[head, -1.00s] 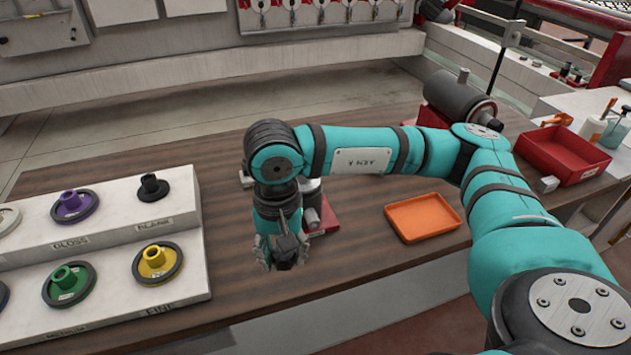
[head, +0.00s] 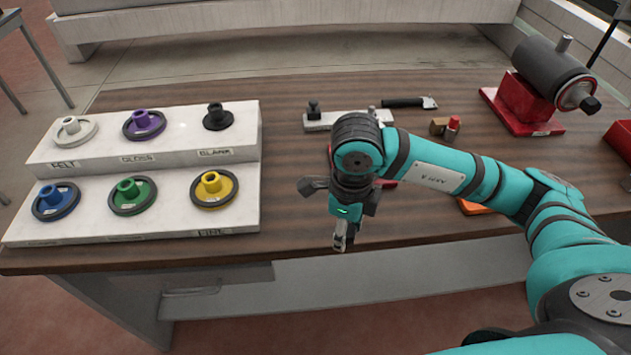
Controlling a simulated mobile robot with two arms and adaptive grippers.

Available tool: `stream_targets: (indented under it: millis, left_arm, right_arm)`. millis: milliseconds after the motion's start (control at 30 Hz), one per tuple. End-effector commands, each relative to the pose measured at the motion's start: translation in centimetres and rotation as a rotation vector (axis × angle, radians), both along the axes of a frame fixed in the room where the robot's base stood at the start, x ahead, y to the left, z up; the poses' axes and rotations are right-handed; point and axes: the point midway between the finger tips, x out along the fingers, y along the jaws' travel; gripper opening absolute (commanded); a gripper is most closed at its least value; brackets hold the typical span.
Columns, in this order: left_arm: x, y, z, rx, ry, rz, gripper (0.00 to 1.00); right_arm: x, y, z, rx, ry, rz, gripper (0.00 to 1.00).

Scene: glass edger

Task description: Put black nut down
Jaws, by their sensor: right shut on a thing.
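My right gripper (head: 342,243) points down above the front edge of the brown table, to the right of the stepped white rack. It is shut on the black nut, which is mostly hidden by the fingers and hard to make out from here. The orange tray (head: 472,207) is almost wholly covered by my right arm; only a small part of it shows. My left gripper is not in view.
The white rack (head: 250,150) holds several coloured wheels. Behind my arm are a white block with dark pegs (head: 322,122), a black-handled tool (head: 403,103) and a small red-topped item (head: 453,126). A grey motor on a red base (head: 520,118) stands at the right.

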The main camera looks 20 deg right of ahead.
Motion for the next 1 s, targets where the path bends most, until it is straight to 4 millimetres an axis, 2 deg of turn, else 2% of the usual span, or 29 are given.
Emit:
stream_targets:
  millis: [33,300,500,733,900,1000]
  left_arm:
    - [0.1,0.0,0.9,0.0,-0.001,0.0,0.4]
    - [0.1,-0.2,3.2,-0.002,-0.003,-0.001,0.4]
    - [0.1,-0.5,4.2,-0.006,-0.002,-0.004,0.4]
    - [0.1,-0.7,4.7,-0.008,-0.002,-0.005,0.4]
    - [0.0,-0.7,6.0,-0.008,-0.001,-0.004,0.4]
    - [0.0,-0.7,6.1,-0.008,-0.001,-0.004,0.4]
  right_arm:
    - [1.3,0.6,0.4,0.004,0.001,0.0,0.02]
    - [8.2,3.2,-0.2,0.001,0.001,0.001,0.02]
    - [12.0,4.5,-0.8,0.001,0.0,0.001,0.02]
    - [12.9,4.8,-1.6,-0.001,0.002,0.003,0.02]
    - [12.8,4.8,-3.7,0.0,0.006,0.003,0.02]
    - [12.9,4.8,-4.6,0.001,0.001,0.005,0.02]
